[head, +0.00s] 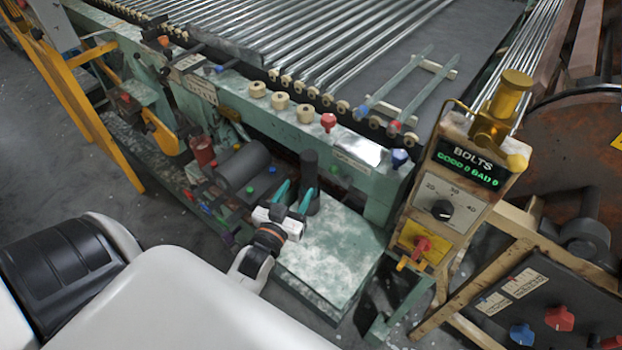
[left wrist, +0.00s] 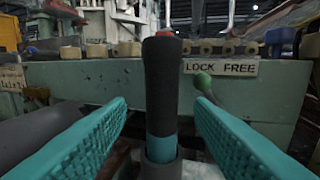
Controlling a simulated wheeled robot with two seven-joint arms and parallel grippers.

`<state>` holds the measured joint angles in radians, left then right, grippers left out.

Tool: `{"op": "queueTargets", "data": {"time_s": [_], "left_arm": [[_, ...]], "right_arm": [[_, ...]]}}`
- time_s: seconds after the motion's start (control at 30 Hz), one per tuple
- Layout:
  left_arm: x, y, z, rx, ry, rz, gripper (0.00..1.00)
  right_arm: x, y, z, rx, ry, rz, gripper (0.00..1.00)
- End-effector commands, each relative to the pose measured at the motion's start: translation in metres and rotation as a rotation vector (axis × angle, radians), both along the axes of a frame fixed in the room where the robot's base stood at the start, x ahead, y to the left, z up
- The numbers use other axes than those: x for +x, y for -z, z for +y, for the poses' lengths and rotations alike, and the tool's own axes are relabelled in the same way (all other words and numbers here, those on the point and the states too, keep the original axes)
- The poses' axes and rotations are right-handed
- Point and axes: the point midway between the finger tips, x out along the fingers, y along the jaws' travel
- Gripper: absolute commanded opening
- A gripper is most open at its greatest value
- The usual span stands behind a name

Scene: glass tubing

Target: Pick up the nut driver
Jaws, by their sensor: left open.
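The nut driver (left wrist: 161,88) stands upright in the left wrist view, with a black grip and a teal lower part. Its lower end sits in a dark round holder (left wrist: 162,168). In the head view the nut driver (head: 310,163) shows as a dark upright cylinder just beyond my left gripper (head: 293,194). The gripper's teal fingers are open; in the left wrist view the nut driver appears between the fingertips (left wrist: 162,104), with a gap on each side. I cannot tell whether it is fully between them in depth. My right gripper is not in view.
A pale green platform (head: 325,262) lies below the gripper. A dark motor-like cylinder (head: 243,166) is to its left. A green-knobbed lever (left wrist: 204,84) stands near the right finger. The machine's green rail (head: 290,112) runs behind, and a control post (head: 449,200) stands right.

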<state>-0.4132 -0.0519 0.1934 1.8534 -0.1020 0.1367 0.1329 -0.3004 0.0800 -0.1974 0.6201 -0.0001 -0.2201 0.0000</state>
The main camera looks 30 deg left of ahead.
Motion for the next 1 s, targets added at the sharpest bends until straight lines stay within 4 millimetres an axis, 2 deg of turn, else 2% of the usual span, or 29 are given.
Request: {"op": "queueTargets", "data": {"time_s": [0.03,0.13,0.43,0.7,1.0], "left_arm": [[0.011,-0.003,0.002,0.001,0.0,-0.003,0.48],[0.027,-0.002,0.005,0.0,0.0,0.0,0.48],[0.053,0.001,0.009,0.002,0.0,0.002,0.48],[0.09,0.005,0.014,0.001,0.001,0.002,0.48],[0.095,0.006,0.015,0.0,0.001,0.003,0.48]], "right_arm": [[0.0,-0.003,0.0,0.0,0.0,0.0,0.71],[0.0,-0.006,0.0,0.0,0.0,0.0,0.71],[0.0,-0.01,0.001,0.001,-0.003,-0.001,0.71],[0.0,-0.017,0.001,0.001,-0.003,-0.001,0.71],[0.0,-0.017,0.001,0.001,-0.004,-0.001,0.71]]}}
